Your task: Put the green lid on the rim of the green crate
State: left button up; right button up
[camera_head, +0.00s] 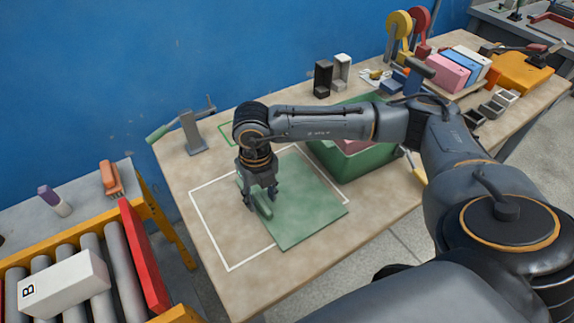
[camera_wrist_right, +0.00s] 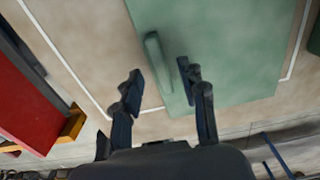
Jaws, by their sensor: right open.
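The green lid (camera_head: 308,213) lies flat on the table, partly inside a white outline, with its raised bar handle (camera_head: 263,207) near its left part. My right gripper (camera_head: 261,202) points down over the handle. In the right wrist view the handle (camera_wrist_right: 157,62) shows between the open fingers (camera_wrist_right: 160,70), and nothing is gripped; I cannot tell the exact height gap. The green crate (camera_head: 366,169) stands behind and to the right of the lid. My right forearm crosses in front of it and hides part of its rim. Something pinkish shows inside. My left gripper is not in view.
A grey stand with a lever (camera_head: 193,132) is at the table's left corner. A black block (camera_head: 323,78) and a white block (camera_head: 342,70) stand behind the crate. A roller conveyor with a red rail (camera_head: 144,255) is at left. Bare table (camera_head: 225,225) lies left of the lid.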

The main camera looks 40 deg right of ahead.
jog(key=shift+f, duration=1.3)
grip_shut()
jog(key=shift+r, duration=0.2)
